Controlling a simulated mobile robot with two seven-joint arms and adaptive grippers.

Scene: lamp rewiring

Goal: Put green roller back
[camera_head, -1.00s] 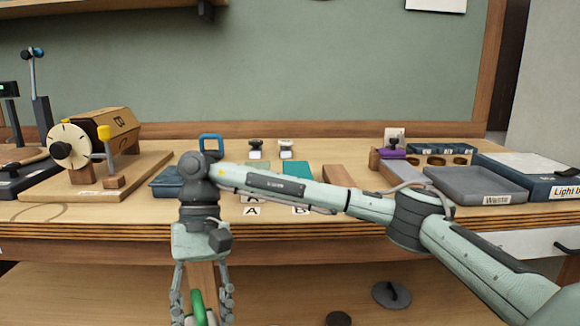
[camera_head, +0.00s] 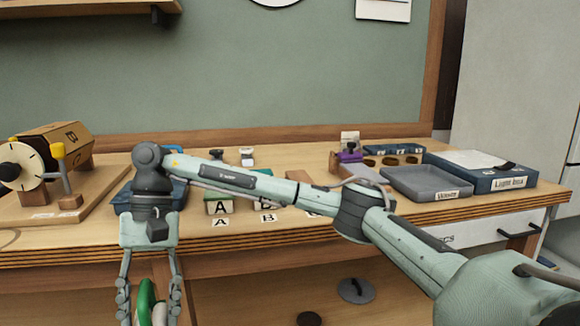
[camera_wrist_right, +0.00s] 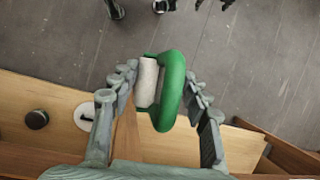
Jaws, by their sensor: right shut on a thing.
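The green roller (camera_head: 146,298) has a green handle and a pale cylinder. It shows low in the head view and between the fingers in the right wrist view (camera_wrist_right: 174,88). My right gripper (camera_head: 149,310) points down in front of the bench's front edge. It is shut on the green roller and holds it below the level of the bench top. The lower part of the roller is cut off in the head view. My left gripper is not in view.
The bench (camera_head: 330,212) holds a wooden drum machine (camera_head: 50,160) at left and small blocks at labels A (camera_head: 220,222) and B. A grey Waste tray (camera_head: 428,185) and the Light box (camera_head: 490,170) stand at right. Round dark items lie on the lower shelf.

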